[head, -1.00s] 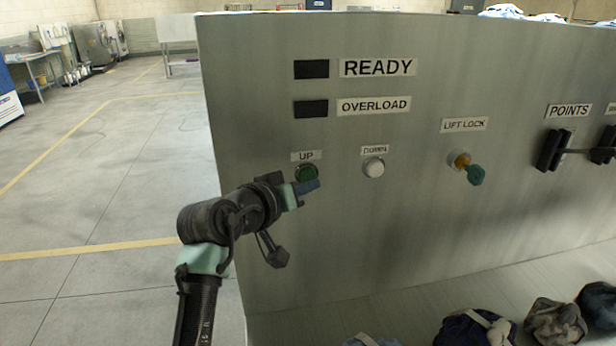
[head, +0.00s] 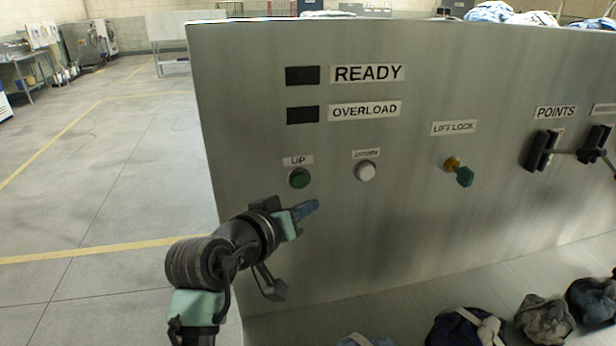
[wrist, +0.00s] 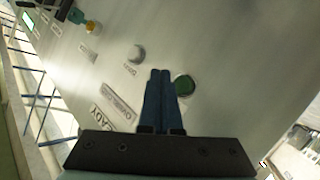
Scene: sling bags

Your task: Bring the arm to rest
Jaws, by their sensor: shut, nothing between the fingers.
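My gripper (head: 307,209) is at the lower left of the metal control panel (head: 400,230) in the head view, below the green UP button (head: 299,178). Its blue fingers are together and empty; they also show shut in the wrist view (wrist: 158,75). In the wrist view the green button (wrist: 184,85) is just right of the fingertips and the white DOWN button (wrist: 136,53) is to their upper left. The fingers look apart from the panel in the head view, but the gap is hard to judge.
A teal key (head: 464,176) sits in the LIFT LOCK, and black POINTS handles (head: 540,150) stick out at the right. Several sling bags (head: 467,328) lie along the ledge below the panel. The floor (head: 100,200) to the left is open.

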